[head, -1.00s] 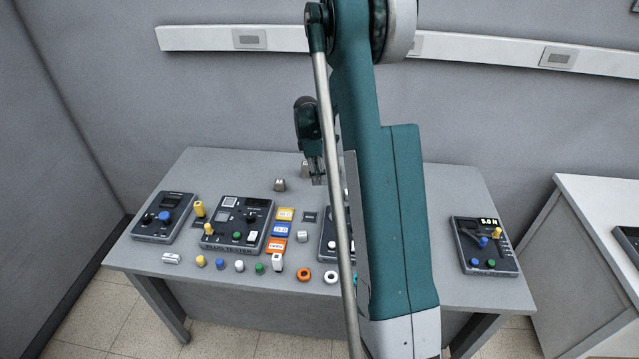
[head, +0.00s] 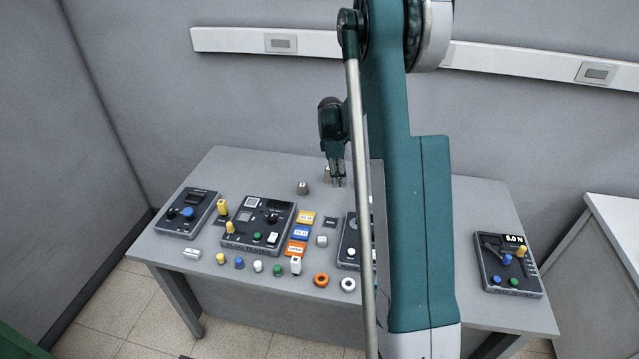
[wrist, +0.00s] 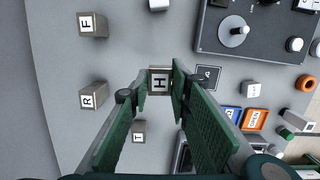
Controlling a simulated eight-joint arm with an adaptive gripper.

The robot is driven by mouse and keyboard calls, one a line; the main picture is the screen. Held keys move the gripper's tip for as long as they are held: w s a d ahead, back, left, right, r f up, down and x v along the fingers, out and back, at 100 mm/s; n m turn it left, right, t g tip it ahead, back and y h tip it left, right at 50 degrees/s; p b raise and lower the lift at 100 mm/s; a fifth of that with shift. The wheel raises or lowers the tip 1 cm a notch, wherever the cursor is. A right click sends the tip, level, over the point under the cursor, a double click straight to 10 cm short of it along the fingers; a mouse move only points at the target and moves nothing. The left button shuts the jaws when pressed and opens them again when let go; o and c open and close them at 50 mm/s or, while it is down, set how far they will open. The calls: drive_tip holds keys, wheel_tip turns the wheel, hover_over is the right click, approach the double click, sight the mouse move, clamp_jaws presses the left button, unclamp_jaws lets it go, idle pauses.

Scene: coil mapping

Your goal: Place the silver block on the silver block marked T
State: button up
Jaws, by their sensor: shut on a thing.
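My gripper (wrist: 160,84) is shut on a silver block marked H (wrist: 160,80), held between the fingertips in the wrist view. The silver block marked T (wrist: 139,131) stands close by, below the held block in that view and partly beside the left finger. In the head view my gripper (head: 339,182) points down over the rear middle of the table. A silver block (head: 303,188) stands left of it there, and another (head: 327,173) is partly hidden behind the gripper. Their letters are not readable in the head view.
Silver blocks marked F (wrist: 92,25) and R (wrist: 93,95) stand at the left of the wrist view. A tester panel (head: 258,226), coloured tiles (head: 298,232) and several small plugs lie towards the front. My arm hides part of the table's right half.

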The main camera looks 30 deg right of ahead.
wheel_tip(320, 180, up, 5)
drive_tip(key=m, duration=0.1)
hover_over(303, 185)
drive_tip(key=shift+w+a+f, duration=0.2)
drive_tip(key=shift+f, duration=3.15)
drive_tip(key=shift+f, duration=0.1)
drive_tip(key=shift+f, duration=1.8)
drive_tip(key=shift+f, duration=0.1)
drive_tip(key=o, duration=0.9)
